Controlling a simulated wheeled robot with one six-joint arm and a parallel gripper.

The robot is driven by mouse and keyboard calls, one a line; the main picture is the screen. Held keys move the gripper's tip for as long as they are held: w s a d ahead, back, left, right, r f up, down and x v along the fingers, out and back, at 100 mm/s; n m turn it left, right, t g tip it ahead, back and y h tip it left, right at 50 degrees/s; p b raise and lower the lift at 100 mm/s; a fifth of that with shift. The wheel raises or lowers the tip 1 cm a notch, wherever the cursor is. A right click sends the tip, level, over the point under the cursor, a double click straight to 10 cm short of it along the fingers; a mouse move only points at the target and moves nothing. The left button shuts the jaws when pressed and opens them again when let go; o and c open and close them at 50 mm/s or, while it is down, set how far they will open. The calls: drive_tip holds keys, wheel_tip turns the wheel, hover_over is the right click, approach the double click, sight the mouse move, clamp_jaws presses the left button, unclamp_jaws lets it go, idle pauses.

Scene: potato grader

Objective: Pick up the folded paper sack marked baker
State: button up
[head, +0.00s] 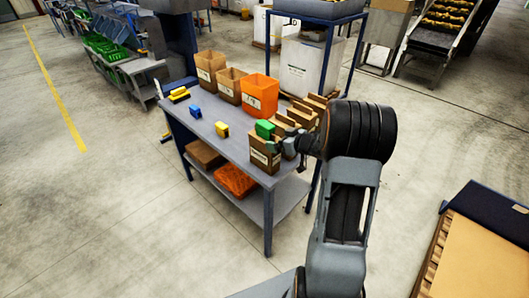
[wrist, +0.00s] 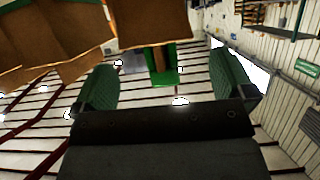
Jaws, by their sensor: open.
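Several brown paper sacks stand in a row at the right end of the table; the nearest sack (head: 264,156) has a small label too small to read, so I cannot tell which is marked baker. My gripper (head: 280,146) is beside this row, close to the nearest sack. In the wrist view, my gripper (wrist: 163,84) is open, its two green fingers apart. Brown sack sides (wrist: 155,22) fill the top of that view beyond the fingers. A green item (wrist: 165,79) shows between the fingers, and a green block (head: 264,129) shows by the nearest sack's top.
The grey table (head: 222,150) also holds two brown containers (head: 210,66), an orange bin (head: 259,95), a blue block (head: 195,112) and a yellow block (head: 222,129). An orange crate (head: 237,182) lies on the lower shelf. The floor in front is clear. A pallet load (head: 485,255) stands at right.

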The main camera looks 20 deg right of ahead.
sight(269, 136)
drive_tip(key=shift+p+x, duration=0.4)
drive_tip(key=shift+x, duration=2.65)
drive_tip(key=shift+r, duration=0.2)
drive_tip(key=c, duration=1.8)
drive_tip(key=shift+w+r, duration=0.1)
drive_tip(key=shift+r, duration=0.05)
drive_tip(key=shift+c, duration=0.3)
